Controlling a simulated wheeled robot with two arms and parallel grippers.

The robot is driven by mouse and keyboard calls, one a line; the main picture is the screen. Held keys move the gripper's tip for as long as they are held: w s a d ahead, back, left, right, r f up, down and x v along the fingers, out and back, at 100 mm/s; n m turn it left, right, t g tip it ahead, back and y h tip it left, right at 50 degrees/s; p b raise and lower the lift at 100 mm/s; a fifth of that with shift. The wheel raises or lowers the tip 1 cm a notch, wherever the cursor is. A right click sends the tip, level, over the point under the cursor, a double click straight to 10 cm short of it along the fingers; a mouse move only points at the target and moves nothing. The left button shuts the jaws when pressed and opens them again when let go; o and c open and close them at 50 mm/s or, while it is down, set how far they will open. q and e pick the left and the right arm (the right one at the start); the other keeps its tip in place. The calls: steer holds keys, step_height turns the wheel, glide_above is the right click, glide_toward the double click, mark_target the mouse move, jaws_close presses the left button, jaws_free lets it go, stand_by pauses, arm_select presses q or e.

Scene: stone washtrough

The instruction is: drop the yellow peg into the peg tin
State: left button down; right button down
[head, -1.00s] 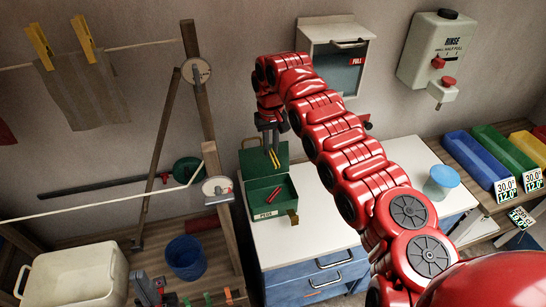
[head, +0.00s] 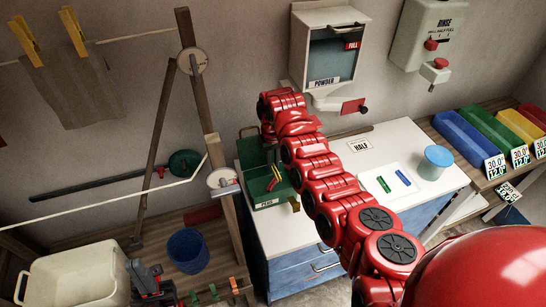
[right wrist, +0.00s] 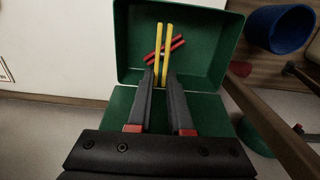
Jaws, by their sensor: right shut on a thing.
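The open green peg tin (head: 258,190) stands on the left end of the white counter, its lid tilted up at the back. Red pegs (right wrist: 173,47) lie inside it, crossed, in the right wrist view. My right gripper (right wrist: 162,76) is shut on the yellow peg (right wrist: 163,45), whose two prongs point into the tin's opening. The yellow peg also shows in the head view (head: 277,172). I cannot tell how far above the tin's floor it is. My red right arm hides part of the tin. My left gripper (head: 152,284) is low at the left, its jaws unclear.
A powder box (head: 330,60) hangs behind. A blue bucket (head: 188,250), white tub (head: 75,278) and wooden post (head: 205,120) are left.

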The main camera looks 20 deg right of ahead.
mark_target(273, 165)
steer(key=shift+s+f, duration=0.1)
steer(key=shift+f, duration=0.55)
steer(key=c, duration=0.8)
jaws_free()
steer(key=shift+o, duration=0.2)
steer(key=shift+w+r+b, duration=0.2)
steer(key=shift+r+b, duration=0.1)
steer(key=shift+r, duration=0.15)
step_height(273, 165, up, 5)
steer(key=shift+f+b, duration=0.1)
steer(key=shift+b, duration=1)
step_height(273, 165, up, 12)
steer(key=b, duration=0.1)
